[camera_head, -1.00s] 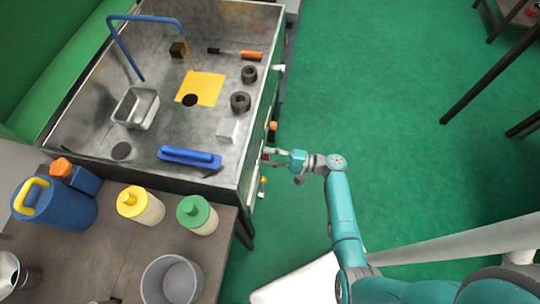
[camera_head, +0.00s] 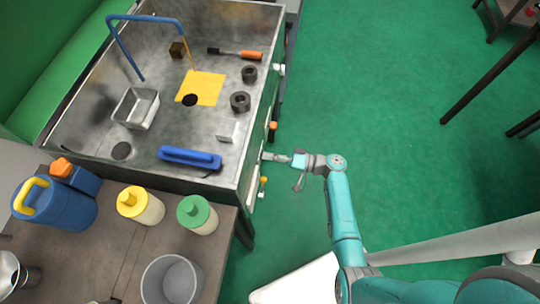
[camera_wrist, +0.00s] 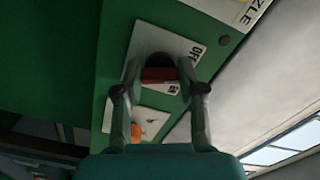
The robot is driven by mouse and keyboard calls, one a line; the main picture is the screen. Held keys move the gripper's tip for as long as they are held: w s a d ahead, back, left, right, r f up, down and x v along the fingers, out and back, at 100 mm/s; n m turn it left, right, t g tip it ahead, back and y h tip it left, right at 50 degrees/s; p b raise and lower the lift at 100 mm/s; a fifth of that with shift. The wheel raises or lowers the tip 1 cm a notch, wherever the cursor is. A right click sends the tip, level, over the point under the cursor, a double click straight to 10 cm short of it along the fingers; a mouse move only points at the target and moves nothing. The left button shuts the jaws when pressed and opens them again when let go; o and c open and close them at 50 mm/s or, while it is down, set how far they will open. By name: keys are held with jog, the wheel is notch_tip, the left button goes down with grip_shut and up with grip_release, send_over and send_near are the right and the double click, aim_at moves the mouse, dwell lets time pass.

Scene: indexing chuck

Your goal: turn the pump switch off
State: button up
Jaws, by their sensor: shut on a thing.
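The pump switch shows in the wrist view as a red handle (camera_wrist: 158,75) with a dark round part, on a white plate (camera_wrist: 150,42) lettered "OFF". My gripper (camera_wrist: 159,72) has a finger on either side of the red handle and is shut on it. The fingers hide part of the plate and its other lettering. In the head view my gripper (camera_head: 268,157) is at the side panel of the metal tank bench (camera_head: 262,110); the switch itself is hidden there.
An orange knob (camera_wrist: 137,132) is on another white plate close below the switch. A "NOZZLE" label (camera_wrist: 245,10) is at upper right. An orange knob (camera_head: 273,125) and a yellow knob (camera_head: 263,180) flank my gripper.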

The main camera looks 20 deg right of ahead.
jog(key=shift+n, duration=0.5)
jog(key=shift+f, duration=0.1)
jog(key=o, duration=1.1)
jog(key=shift+o, duration=0.2)
jog(key=v, duration=1.2)
